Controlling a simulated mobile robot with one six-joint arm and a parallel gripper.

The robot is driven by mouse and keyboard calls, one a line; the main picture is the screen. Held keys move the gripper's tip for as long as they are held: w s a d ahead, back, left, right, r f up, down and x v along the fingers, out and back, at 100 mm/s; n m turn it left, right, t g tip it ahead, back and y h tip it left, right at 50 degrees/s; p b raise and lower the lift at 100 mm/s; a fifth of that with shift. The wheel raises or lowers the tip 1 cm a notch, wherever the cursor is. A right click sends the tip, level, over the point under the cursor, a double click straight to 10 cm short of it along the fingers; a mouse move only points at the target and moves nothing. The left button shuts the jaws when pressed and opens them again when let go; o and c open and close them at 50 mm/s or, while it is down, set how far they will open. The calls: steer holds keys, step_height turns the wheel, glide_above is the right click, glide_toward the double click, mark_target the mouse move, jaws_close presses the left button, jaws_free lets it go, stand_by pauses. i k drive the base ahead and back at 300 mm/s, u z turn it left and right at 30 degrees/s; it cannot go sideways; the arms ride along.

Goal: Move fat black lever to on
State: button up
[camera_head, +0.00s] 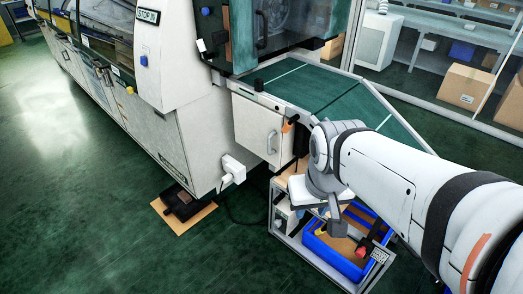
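I cannot tell for certain which part is the fat black lever. A short, thick black knob (258,85) stands on the front edge of the green-topped table beside the machine, and it may be the lever. Its on or off position is too small to read. My gripper (336,229) points down at the end of my white arm, right of the white cabinet and over the blue bin. It is apart from the black knob. Its fingers are small and partly hidden, so I cannot see whether they are open.
The large white machine (180,125) fills the left. A white cabinet door (258,130) is under the green tabletop (318,88). A blue bin (336,258) sits in a low metal frame below my gripper. A black pedal-like object (183,203) lies on the floor. The green floor at left is clear.

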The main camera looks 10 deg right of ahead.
mark_target(277, 199)
steer(key=u, duration=0.55)
steer(key=i, duration=1)
